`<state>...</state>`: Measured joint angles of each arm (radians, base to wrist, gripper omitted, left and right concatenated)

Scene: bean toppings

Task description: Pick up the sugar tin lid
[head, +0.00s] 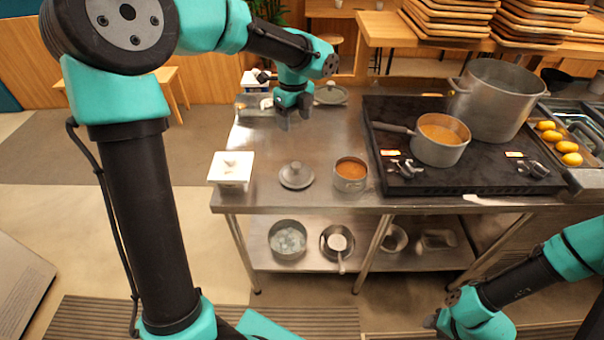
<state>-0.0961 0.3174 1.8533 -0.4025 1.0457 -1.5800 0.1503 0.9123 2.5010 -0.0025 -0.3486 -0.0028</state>
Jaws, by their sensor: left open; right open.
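A round grey metal lid with a knob (296,176) lies flat on the steel counter (300,140). To its right stands a small open metal tin (350,175) with orange-brown contents. To its left is a white square container (231,170) with a knob on top. No label shows which of these is the sugar tin. My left gripper (294,119) is open and empty, pointing down over the back of the counter, behind and apart from the round lid. My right gripper (434,319) is low at the bottom right, in front of the counter; its fingers are hard to see.
Another round grey lid (330,95) lies behind my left gripper. A black stove (460,165) at right carries a saucepan (439,139) and a large pot (495,100). Bowls (288,240) stand on the lower shelf. The counter between my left gripper and the round lid is clear.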

